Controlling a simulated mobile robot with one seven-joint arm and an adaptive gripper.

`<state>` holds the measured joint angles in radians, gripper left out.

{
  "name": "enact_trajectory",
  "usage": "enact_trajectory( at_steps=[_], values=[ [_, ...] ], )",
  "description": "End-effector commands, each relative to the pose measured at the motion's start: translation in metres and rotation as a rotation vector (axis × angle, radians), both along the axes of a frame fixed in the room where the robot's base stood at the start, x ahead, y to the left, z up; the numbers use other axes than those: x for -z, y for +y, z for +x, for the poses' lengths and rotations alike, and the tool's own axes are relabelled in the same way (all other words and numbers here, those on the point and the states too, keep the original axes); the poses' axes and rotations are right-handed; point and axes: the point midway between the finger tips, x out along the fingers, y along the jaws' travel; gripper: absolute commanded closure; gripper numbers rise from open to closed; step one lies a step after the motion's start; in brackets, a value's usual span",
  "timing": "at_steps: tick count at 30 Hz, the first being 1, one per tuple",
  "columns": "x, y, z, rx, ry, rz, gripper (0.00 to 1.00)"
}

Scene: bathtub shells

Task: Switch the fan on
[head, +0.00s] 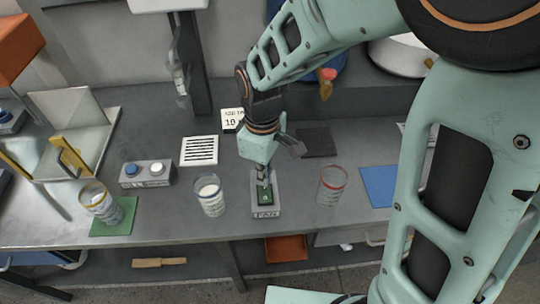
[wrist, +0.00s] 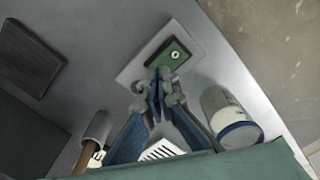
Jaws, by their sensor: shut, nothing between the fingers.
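The fan switch is a light grey box (head: 266,208) labelled FAN, near the front edge of the bench. A green rocker (head: 265,192) is set in its top. In the wrist view the grey box (wrist: 134,74) shows, and its green rocker (wrist: 176,52) bears a small white round mark. My gripper (head: 262,174) points down over the back end of the switch. In the wrist view my gripper (wrist: 159,76) is shut and empty, its fingertips close together at one end of the rocker. I cannot tell whether they touch it.
A glass with white contents (head: 209,197) stands left of the switch, and a red-rimmed glass (head: 331,186) stands right. Further left are a box with blue and white buttons (head: 147,174) and a yellow-banded glass (head: 100,204). A blue mat (head: 380,188) lies right.

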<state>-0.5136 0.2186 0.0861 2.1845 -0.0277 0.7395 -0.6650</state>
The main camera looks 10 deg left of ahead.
Motion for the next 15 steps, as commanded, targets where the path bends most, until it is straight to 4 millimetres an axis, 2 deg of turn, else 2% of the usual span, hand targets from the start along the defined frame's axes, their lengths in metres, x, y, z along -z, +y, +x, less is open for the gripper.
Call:
enact_trajectory(
  at_steps=[15],
  values=[
    [0.0088,-0.0002,-0.0001,0.0,0.0,0.0,1.0]
  ],
)
